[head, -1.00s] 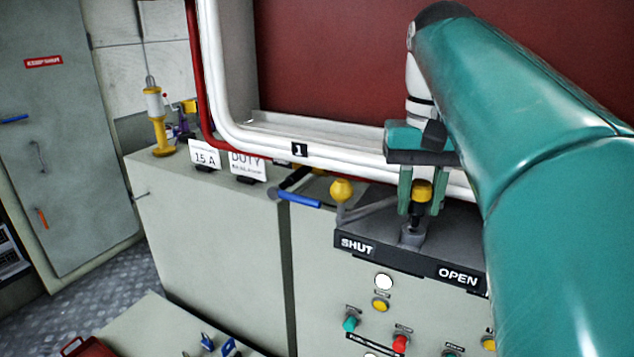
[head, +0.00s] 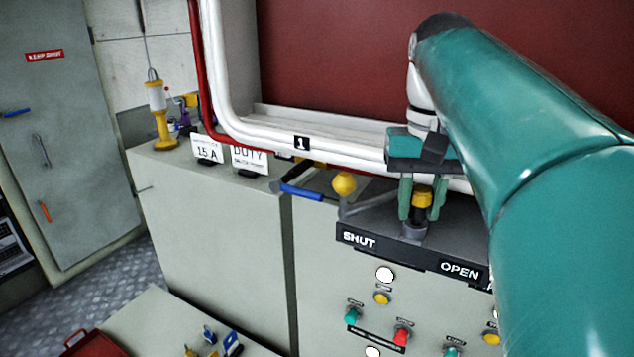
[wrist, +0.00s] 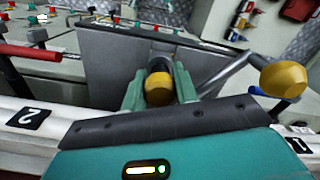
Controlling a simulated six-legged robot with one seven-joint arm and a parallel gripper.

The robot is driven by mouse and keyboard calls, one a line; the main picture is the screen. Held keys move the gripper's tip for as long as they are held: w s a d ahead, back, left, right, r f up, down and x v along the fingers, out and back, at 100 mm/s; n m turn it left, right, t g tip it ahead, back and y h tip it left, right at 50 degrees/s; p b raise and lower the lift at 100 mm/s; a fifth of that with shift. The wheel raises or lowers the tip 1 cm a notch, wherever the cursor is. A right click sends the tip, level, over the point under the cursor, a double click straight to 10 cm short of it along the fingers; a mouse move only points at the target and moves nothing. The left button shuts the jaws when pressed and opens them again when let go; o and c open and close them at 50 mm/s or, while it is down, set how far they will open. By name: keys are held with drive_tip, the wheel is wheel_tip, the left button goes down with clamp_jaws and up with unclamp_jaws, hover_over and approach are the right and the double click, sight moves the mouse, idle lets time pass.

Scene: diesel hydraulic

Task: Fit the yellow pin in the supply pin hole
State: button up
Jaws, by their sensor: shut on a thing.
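My gripper (head: 421,204) is shut on the yellow pin (head: 422,196), its two green fingers on either side of the yellow head. The pin is upright over a grey round collar (head: 414,231) on the dark panel top, which appears to be the supply pin hole. The pin's lower end meets or enters the collar; how deep it sits is hidden. In the wrist view the yellow head (wrist: 158,89) shows between the fingers, with the dark collar partly hidden behind it.
A lever with a yellow ball knob (head: 344,183) stands just left of my gripper; its knob (wrist: 283,78) is at right in the wrist view. A blue-handled lever (head: 303,192) lies farther left. White pipes (head: 330,150) run close behind. SHUT and OPEN labels front the panel.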

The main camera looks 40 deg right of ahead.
drive_tip(key=shift+f, duration=0.25)
drive_tip(key=o, duration=1.1)
drive_tip(key=shift+r, duration=0.1)
wheel_tip(320, 180, up, 7)
drive_tip(key=shift+r, duration=0.15)
